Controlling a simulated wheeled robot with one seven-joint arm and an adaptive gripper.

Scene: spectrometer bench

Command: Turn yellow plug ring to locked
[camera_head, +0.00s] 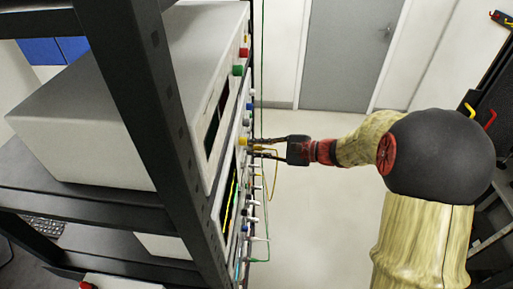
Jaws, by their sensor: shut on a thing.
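The yellow plug ring (243,141) sits on the front panel of the lower instrument in the rack, seen from the side and small. My gripper (258,146) reaches in from the right, level with it. Its fingertips are at the yellow plug and shut on it. The fingertips cover part of the plug and the cables around it. Any lock mark on the ring is too small to read.
Green, white, blue and red plugs line the panels above and below. Thin yellow and green cables (276,178) hang close under my gripper. A dark rack post (160,95) stands left. The floor (310,220) right of the rack is clear.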

